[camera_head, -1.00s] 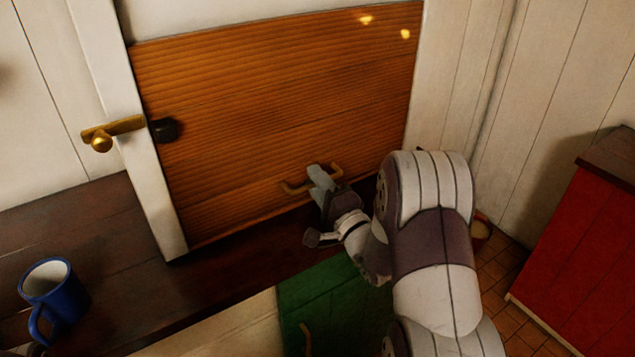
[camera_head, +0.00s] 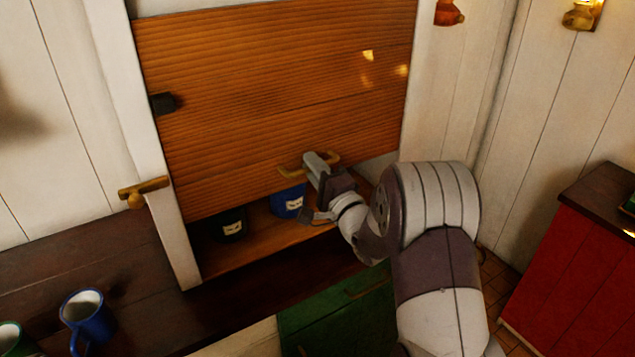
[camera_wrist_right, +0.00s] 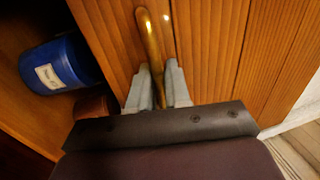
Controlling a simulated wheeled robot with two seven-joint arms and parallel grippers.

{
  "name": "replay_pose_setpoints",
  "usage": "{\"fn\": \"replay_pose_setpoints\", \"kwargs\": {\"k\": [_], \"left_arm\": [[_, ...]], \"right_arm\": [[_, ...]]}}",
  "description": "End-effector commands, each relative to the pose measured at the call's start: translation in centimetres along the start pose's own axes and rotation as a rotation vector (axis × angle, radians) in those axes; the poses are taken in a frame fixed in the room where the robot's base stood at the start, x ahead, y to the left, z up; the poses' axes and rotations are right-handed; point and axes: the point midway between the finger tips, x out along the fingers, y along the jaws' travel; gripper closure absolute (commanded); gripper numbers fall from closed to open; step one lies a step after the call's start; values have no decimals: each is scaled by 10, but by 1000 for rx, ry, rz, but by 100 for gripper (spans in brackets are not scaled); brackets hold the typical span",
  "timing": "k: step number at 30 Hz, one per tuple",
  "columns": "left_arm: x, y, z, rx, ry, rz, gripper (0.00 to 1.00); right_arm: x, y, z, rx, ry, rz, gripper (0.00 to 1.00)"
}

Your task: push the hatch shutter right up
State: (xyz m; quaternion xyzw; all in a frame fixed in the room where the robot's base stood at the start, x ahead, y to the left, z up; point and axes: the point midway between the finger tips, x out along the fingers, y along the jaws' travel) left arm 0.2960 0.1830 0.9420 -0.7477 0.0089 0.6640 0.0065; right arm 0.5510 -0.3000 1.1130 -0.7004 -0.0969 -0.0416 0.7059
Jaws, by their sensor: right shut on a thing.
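The hatch shutter (camera_head: 270,90) is a ribbed orange-brown wooden panel in a white frame. It is partly raised, with an open gap under its lower edge. A brass handle (camera_head: 291,172) sits near that edge. My right gripper (camera_head: 312,160) is shut on the handle. In the right wrist view the two grey fingers (camera_wrist_right: 158,88) are closed around the brass bar (camera_wrist_right: 150,35), which stands out along the picture's upright. My left gripper is not in view.
Behind the gap stand a blue labelled container (camera_head: 289,203) and a dark labelled one (camera_head: 230,226). A brass latch (camera_head: 140,193) is on the left frame post. A blue mug (camera_head: 87,318) stands on the dark counter (camera_head: 60,255). A red cabinet (camera_head: 570,270) stands at right.

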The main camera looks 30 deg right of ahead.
Motion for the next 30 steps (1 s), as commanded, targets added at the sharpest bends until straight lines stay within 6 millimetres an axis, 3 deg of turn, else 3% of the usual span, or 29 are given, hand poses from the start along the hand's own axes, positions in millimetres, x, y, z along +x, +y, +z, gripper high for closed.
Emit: {"fn": "replay_pose_setpoints", "kwargs": {"k": [1,3,12,19,30], "left_arm": [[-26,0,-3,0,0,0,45],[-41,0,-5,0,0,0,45],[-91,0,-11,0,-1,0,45],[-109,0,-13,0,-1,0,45],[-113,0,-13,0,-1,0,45]], "right_arm": [[6,-33,0,-3,-1,-5,100],[11,-55,0,-2,-1,-5,100],[25,-128,0,-1,1,-3,100],[31,-156,0,0,1,-2,100],[33,-165,0,-1,0,-6,100]]}}
